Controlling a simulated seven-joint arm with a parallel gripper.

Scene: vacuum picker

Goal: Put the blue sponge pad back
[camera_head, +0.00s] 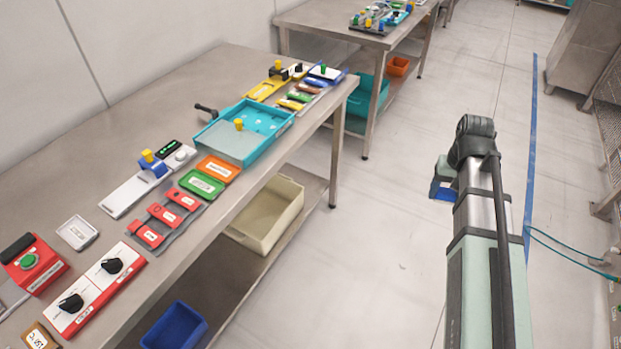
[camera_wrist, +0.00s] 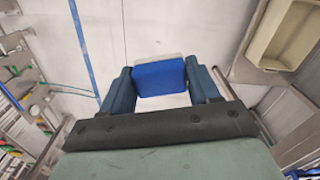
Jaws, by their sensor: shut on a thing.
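The blue sponge pad (camera_wrist: 160,80) sits between the two fingers of my gripper (camera_wrist: 160,74) in the wrist view. It is a blue block with a pale layer along its far edge. My gripper is shut on it, with a finger against each side. In the head view my gripper (camera_head: 444,178) is out over the open floor, right of the table and clear of it. Only a small part of the blue pad (camera_head: 443,194) shows there; my arm hides the rest.
The steel table (camera_head: 110,130) holds a turquoise tray (camera_head: 283,131) with a grey plate, a red button box (camera_head: 35,264), a knob panel and several coloured blocks. A beige bin (camera_head: 290,217) and blue bin (camera_head: 176,328) stand on its lower shelf. The floor between is clear.

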